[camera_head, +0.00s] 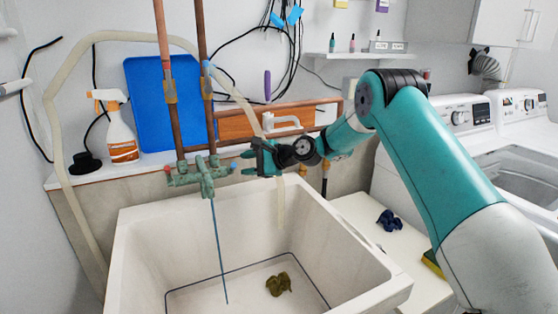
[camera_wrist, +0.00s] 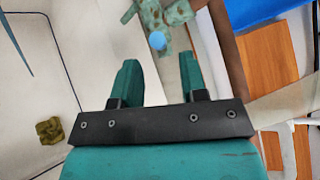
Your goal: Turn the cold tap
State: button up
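The tap (camera_head: 205,177) is a weathered green fitting at the back of the sink, under two copper pipes. Its blue-marked end (camera_head: 233,166), the cold side, faces right towards my gripper (camera_head: 252,157); the red-marked end (camera_head: 167,168) is on the left. In the wrist view the blue end (camera_wrist: 157,40) shows just beyond and between my fingertips (camera_wrist: 158,63). My gripper is open and empty, with its two green fingers apart. It appears close to the blue end but not touching it.
The white sink (camera_head: 130,225) lies below, with a greenish crumpled cloth (camera_head: 279,284) inside. A spray bottle (camera_head: 120,130) and blue board (camera_head: 150,100) stand on the ledge behind. A pale hose (camera_head: 62,150) loops around the pipes. A dark blue item (camera_head: 389,220) lies right.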

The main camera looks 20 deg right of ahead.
jog(key=b+v, duration=0.1)
jog(key=v, duration=1.1)
jog(key=m+t+y+b, duration=0.2)
jog(key=m+t+b, duration=0.2)
jog(key=b, duration=0.7)
send_near(233, 166)
jog(key=x, duration=0.3)
jog(key=p+x, duration=0.1)
jog(key=x, duration=0.3)
jog(key=w+d+p+x, duration=0.1)
jog(key=x, duration=0.3)
jog(key=shift+s+f, duration=0.1)
jog(key=shift+f, duration=0.25)
jog(key=shift+p, duration=0.35)
grip_shut()
